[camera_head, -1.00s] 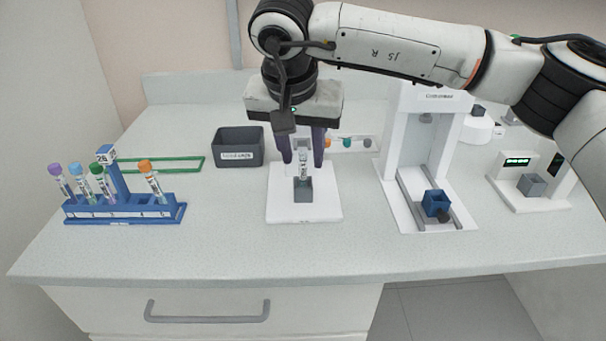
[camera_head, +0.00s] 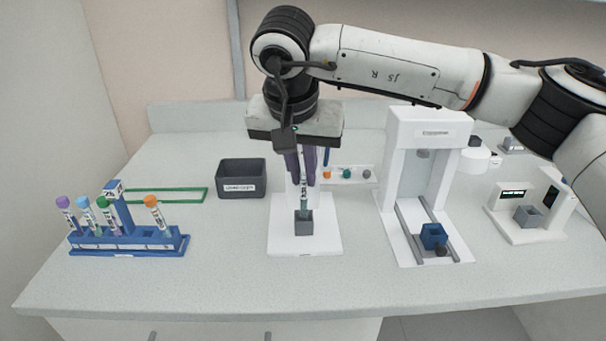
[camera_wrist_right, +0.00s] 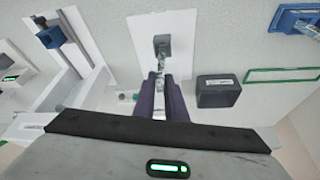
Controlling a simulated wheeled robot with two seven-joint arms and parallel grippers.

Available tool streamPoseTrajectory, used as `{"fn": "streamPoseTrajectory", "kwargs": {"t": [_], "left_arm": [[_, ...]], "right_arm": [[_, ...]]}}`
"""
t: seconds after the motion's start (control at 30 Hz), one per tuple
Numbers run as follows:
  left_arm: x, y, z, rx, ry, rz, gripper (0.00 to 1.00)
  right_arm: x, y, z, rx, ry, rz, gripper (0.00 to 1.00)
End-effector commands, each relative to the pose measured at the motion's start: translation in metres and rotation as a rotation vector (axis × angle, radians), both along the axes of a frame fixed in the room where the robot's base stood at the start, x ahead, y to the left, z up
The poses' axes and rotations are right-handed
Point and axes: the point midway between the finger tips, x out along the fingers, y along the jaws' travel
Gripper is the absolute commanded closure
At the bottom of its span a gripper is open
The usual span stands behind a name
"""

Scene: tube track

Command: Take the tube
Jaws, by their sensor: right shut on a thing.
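A clear, labelled tube (camera_head: 304,199) stands upright with its lower end in a small grey square holder (camera_head: 303,224) on a white base plate (camera_head: 280,240). My right gripper (camera_head: 305,178) comes down from above and is shut on the tube's upper part; its purple fingers hide the top. In the right wrist view the fingers (camera_wrist_right: 163,92) are close together on the tube (camera_wrist_right: 160,68), which points to the grey holder (camera_wrist_right: 161,44). My left gripper is not in view.
A blue rack (camera_head: 125,243) with several capped tubes stands at left. Behind are a green frame (camera_head: 165,195) and a dark grey bin (camera_head: 241,180). At right are a white machine (camera_head: 435,130) with a blue holder (camera_head: 433,235) and a small device (camera_head: 526,216). The front counter is clear.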

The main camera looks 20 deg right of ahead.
Motion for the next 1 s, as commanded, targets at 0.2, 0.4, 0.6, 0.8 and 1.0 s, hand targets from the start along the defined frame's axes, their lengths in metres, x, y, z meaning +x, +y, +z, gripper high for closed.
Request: {"fn": "streamPoseTrajectory", "kwargs": {"t": [0.2, 0.4, 0.6, 0.8, 1.0], "left_arm": [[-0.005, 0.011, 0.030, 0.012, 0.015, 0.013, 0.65], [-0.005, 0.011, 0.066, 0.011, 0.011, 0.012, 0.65], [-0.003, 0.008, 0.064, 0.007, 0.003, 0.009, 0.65], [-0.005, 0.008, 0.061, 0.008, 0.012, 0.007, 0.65], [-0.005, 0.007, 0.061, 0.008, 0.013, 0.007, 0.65]], "right_arm": [[0.000, 0.000, 0.054, 0.001, 0.000, 0.000, 1.00], [0.000, 0.000, 0.100, 0.001, -0.002, 0.000, 1.00], [0.000, 0.001, 0.128, 0.001, -0.002, 0.000, 1.00], [0.000, 0.000, 0.143, 0.000, 0.000, 0.000, 1.00], [0.000, 0.000, 0.146, 0.000, 0.000, 0.000, 1.00]]}}
